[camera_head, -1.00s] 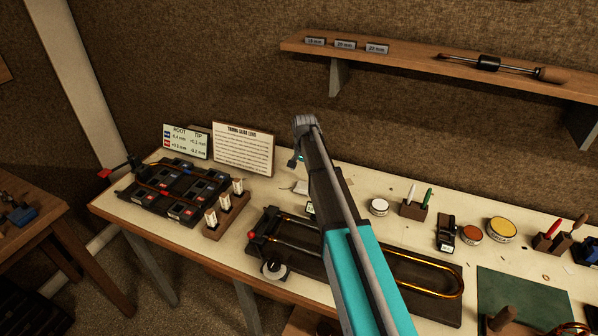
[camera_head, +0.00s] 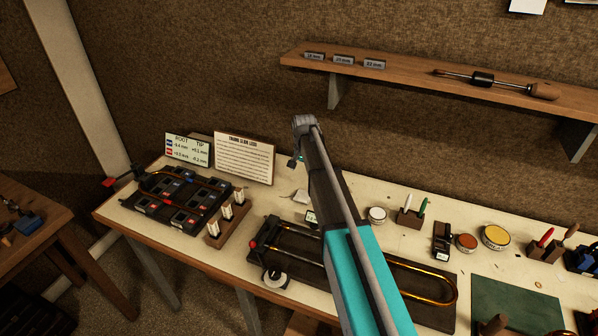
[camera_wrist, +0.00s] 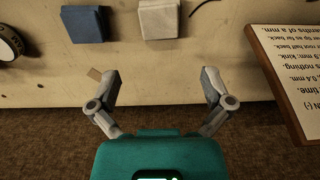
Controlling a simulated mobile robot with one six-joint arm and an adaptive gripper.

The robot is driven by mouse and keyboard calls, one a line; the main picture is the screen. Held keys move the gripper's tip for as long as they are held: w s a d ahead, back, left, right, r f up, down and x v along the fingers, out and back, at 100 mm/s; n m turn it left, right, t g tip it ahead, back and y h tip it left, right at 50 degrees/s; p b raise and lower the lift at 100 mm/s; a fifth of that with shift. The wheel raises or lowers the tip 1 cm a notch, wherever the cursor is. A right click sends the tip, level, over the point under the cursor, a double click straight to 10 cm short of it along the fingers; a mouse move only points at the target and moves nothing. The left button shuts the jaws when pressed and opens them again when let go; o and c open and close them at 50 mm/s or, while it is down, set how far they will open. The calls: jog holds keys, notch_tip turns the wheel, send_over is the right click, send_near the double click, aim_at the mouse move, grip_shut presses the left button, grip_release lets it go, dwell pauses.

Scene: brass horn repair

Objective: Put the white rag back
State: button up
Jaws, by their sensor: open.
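A folded white rag (camera_wrist: 160,20) lies flat on the bench in the wrist view, near the top and ahead of my fingers. A small pale patch that is likely the same rag (camera_head: 301,196) shows on the bench left of my arm in the head view. My gripper (camera_wrist: 160,80) is open and empty, its two fingers spread apart short of the rag and not touching it. In the head view my gripper (camera_head: 294,162) is mostly hidden behind my arm, above the bench's back part.
A blue folded cloth (camera_wrist: 83,24) lies beside the white rag. A text placard (camera_wrist: 290,75) stands close on the right in the wrist view. A shelf (camera_head: 420,75) juts from the wall. A black board with brass tubing (camera_head: 440,292) lies on the bench.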

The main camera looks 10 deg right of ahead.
dwell(0.3)
jog(key=s+a+n, duration=0.1)
jog(key=s+n, duration=0.5)
jog(key=s, duration=2.3)
jog(key=shift+s+a+n, duration=0.25)
jog(key=shift+a+n, duration=0.05)
jog(key=shift+n, duration=0.1)
